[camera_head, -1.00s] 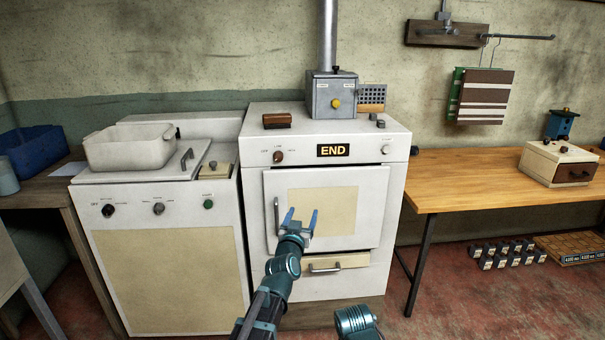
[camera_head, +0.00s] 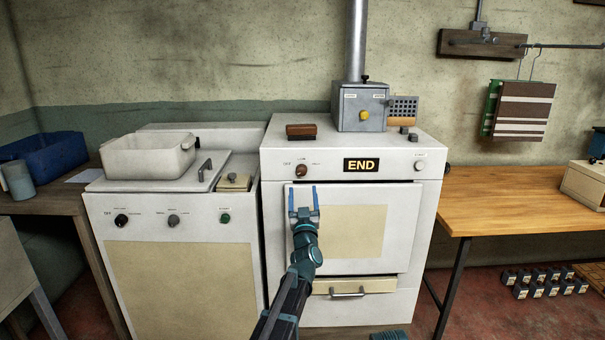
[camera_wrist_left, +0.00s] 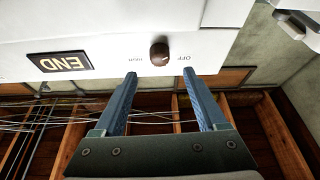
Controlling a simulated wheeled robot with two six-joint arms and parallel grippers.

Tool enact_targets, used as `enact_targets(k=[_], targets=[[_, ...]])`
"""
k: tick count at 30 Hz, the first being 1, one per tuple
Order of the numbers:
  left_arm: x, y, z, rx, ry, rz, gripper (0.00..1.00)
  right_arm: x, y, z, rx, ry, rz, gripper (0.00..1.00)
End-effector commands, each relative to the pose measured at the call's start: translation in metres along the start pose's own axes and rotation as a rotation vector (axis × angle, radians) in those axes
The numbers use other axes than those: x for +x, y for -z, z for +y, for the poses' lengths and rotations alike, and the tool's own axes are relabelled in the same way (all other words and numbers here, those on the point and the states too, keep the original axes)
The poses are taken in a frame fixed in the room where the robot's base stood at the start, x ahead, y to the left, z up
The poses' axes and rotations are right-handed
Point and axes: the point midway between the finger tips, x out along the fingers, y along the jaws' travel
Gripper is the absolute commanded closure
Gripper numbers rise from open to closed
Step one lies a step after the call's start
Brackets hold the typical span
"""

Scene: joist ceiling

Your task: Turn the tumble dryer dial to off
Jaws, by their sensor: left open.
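The white tumble dryer (camera_head: 350,153) stands in the middle of the head view. Its brown dial (camera_head: 302,171) is at the left of the front panel, with the word OFF to its left. The dial also shows in the left wrist view (camera_wrist_left: 159,54), upside down, with OFF on its right. I cannot tell clearly where its pointer stands. My left gripper (camera_head: 303,190) is open and empty, just below the dial in the head view. In the wrist view its fingers (camera_wrist_left: 159,82) point at the dial, one on each side, apart from it.
A lit END display (camera_head: 361,165) and another knob (camera_head: 420,165) share the panel. The dryer door (camera_head: 395,235) is shut below. A washer (camera_head: 180,285) with knobs stands left, and a wooden table (camera_head: 510,200) right. A brown brush (camera_head: 301,131) lies on top.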

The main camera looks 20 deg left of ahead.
Motion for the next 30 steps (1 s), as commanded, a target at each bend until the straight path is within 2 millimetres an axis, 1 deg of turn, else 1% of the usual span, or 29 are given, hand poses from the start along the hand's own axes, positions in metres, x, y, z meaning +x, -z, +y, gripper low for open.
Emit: enact_targets(k=[1, 3, 6, 10, 16, 26, 29, 30], targets=[[0.017, 0.002, 0.001, 0.000, 0.001, 0.000, 0.26, -0.009, -0.001, 0.001, 0.000, 0.000, 0.000, 0.50], [0.030, 0.002, 0.002, 0.000, 0.000, 0.000, 0.26, -0.013, -0.001, 0.001, 0.000, 0.000, 0.000, 0.50], [0.047, 0.001, 0.002, 0.000, -0.001, -0.001, 0.26, -0.019, -0.001, 0.002, 0.000, 0.000, 0.000, 0.50], [0.063, 0.001, 0.001, -0.001, -0.001, -0.001, 0.26, -0.025, -0.001, 0.002, 0.000, 0.000, 0.000, 0.50], [0.075, 0.000, 0.001, 0.000, -0.001, -0.001, 0.26, -0.029, -0.002, 0.003, 0.000, 0.000, 0.000, 0.50], [0.076, 0.000, 0.001, 0.000, -0.002, -0.001, 0.26, -0.029, -0.002, 0.003, 0.000, 0.000, 0.000, 0.50], [0.076, 0.000, 0.001, 0.000, -0.002, -0.001, 0.42, -0.029, -0.002, 0.003, 0.000, 0.000, 0.000, 0.50], [0.076, 0.000, 0.001, 0.000, -0.002, -0.001, 0.49, -0.029, -0.002, 0.003, 0.000, 0.000, 0.000, 0.50]])
